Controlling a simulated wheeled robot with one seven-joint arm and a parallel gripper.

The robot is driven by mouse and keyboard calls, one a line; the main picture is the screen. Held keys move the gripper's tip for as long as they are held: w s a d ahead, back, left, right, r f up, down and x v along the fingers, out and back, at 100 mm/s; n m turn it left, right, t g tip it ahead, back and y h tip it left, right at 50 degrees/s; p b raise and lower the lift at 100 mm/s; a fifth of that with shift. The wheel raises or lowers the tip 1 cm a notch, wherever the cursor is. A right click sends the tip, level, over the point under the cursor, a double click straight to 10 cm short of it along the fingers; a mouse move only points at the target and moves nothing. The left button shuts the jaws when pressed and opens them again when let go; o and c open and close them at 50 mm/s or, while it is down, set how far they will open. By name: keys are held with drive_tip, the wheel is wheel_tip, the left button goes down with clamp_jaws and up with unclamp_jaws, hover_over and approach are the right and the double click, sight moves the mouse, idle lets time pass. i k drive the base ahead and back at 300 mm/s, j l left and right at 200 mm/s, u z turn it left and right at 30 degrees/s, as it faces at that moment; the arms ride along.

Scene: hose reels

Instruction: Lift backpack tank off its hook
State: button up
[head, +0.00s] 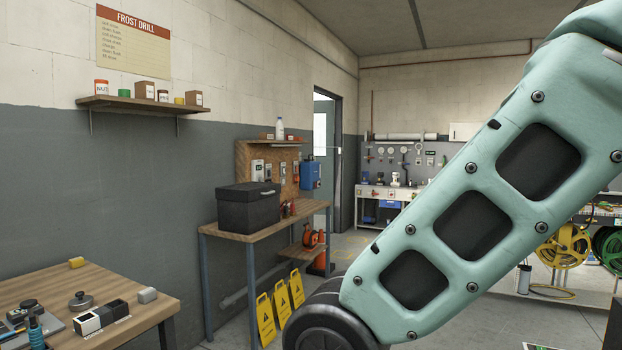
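I cannot make out a backpack tank or its hook in the head view. My own pale green arm link crosses the right half of the picture and hides much of the room behind it. My gripper is outside the picture, so its state and what it may hold do not show. A small pale cylinder with a dark top (525,279) stands at the right beside the arm; I cannot tell what it is.
A wooden bench (45,287) with small parts is at the near left. A table with a black box (248,207) stands behind it. Yellow folding signs (266,320) stand on the floor. A yellow hose reel (565,247) is at right. An open doorway (325,150) is at the back.

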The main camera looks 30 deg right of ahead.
sight(309, 172)
drive_tip(key=i+l+z, duration=0.15)
drive_tip(key=i+z, duration=0.2)
drive_tip(key=i, duration=0.5)
drive_tip(key=i+z, duration=0.2)
drive_tip(key=i, duration=0.6)
drive_tip(key=i+z, duration=0.2)
drive_tip(key=i, duration=0.6)
drive_tip(key=i+j+z, duration=0.15)
drive_tip(key=i, duration=0.6)
drive_tip(key=i+l+z, duration=0.15)
drive_tip(key=i+z, duration=0.3)
drive_tip(key=i, duration=0.55)
drive_tip(key=i+j+z, duration=0.25)
drive_tip(key=i+z, duration=0.15)
drive_tip(key=i, duration=1.5)
drive_tip(key=i+l+u, duration=0.1)
drive_tip(key=i, duration=0.85)
drive_tip(key=i+u, duration=0.7)
drive_tip(key=u, duration=0.15)
drive_tip(key=i+l+u, duration=0.15)
drive_tip(key=i+u, duration=0.15)
drive_tip(key=u, duration=0.15)
